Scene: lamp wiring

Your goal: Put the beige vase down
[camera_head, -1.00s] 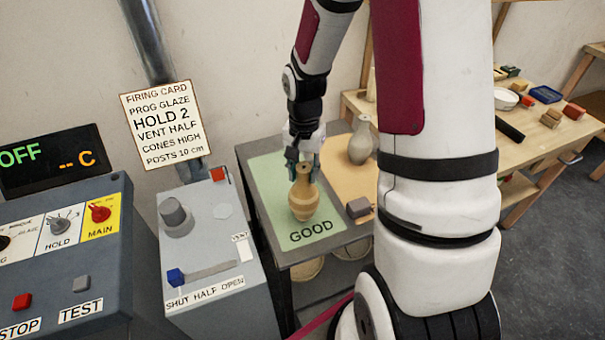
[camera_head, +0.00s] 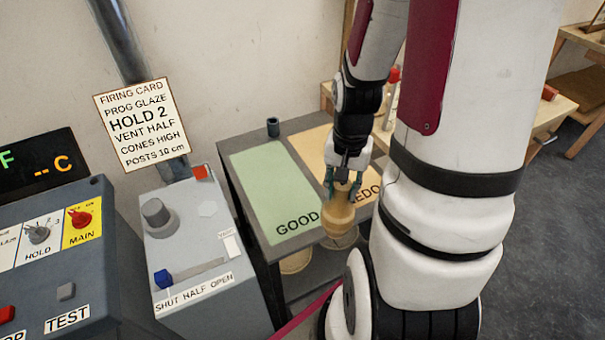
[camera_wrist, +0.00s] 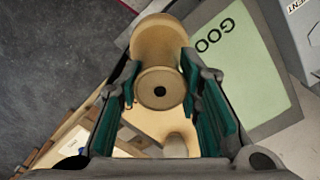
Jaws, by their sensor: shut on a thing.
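The beige vase (camera_head: 338,214) is upright in my gripper (camera_head: 343,186), at the front of the table near the border between the green GOOD mat (camera_head: 268,185) and the orange REDO mat (camera_head: 314,150). Its lower part overlaps the table's front edge in the head view; I cannot tell how far its base is from the table. In the wrist view, the vase's round mouth (camera_wrist: 160,91) sits between the two fingers (camera_wrist: 168,100), with its body (camera_wrist: 158,42) beyond. The fingers are shut around the neck. My arm hides part of the REDO mat.
A dark cup (camera_head: 273,127) stands at the table's back edge. The GOOD mat looks empty. A grey vent box (camera_head: 192,240) with a blue slider knob stands left of the table. A pale, rounded thing (camera_wrist: 181,143) shows by the orange mat in the wrist view.

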